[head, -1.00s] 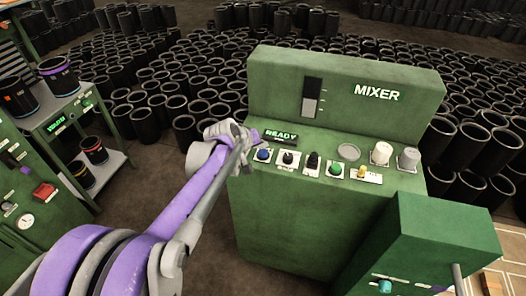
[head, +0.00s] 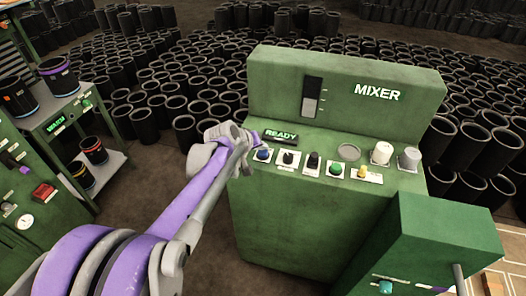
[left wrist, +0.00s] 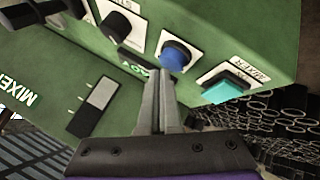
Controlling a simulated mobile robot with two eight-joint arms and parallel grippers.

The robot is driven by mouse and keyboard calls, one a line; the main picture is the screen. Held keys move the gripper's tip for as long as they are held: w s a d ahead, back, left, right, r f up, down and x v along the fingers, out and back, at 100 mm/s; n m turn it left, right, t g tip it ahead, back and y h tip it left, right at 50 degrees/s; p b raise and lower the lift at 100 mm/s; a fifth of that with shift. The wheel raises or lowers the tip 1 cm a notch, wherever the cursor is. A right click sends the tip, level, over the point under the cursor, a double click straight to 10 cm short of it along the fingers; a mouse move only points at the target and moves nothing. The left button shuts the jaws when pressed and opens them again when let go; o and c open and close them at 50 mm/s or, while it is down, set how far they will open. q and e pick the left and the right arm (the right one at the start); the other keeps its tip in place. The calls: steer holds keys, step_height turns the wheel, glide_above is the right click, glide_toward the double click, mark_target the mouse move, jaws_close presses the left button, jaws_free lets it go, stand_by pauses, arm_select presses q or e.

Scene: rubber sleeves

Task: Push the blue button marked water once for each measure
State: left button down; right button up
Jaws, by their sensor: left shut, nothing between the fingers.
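The green mixer (head: 330,225) stands ahead with a row of controls on its sloped panel. A round blue button (head: 263,155) is at the left of the visible row; it also shows in the left wrist view (left wrist: 176,56) on a white plate. In the head view my gripper hides that button. My left gripper (head: 250,142) is shut and empty over the panel's left end. In the left wrist view its fingertips (left wrist: 157,76) are beside the blue button. My right gripper is out of view.
A lit READY display (head: 281,135) sits behind the buttons. Black knobs, a green button (head: 336,170) and white caps lie to the right. A green box (head: 440,240) stands front right. Shelves with black sleeves (head: 58,75) are at the left.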

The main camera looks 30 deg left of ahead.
mark_target(261, 154)
arm_select(q)
steer(key=shift+f, duration=0.4)
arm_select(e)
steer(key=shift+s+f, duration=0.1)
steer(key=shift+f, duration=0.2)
arm_select(q)
steer(key=shift+r, duration=0.15)
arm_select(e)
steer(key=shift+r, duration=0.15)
arm_select(q)
steer(key=shift+r+p, duration=0.35)
steer(key=shift+r, duration=0.3)
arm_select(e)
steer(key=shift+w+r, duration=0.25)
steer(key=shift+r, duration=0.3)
arm_select(q)
steer(key=shift+r+p, duration=0.5)
steer(key=shift+r, duration=0.3)
steer(key=shift+r+p, duration=1)
steer(key=shift+r, duration=0.8)
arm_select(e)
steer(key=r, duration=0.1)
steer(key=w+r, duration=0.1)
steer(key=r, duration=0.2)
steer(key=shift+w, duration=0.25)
arm_select(q)
steer(key=shift+f, duration=0.1)
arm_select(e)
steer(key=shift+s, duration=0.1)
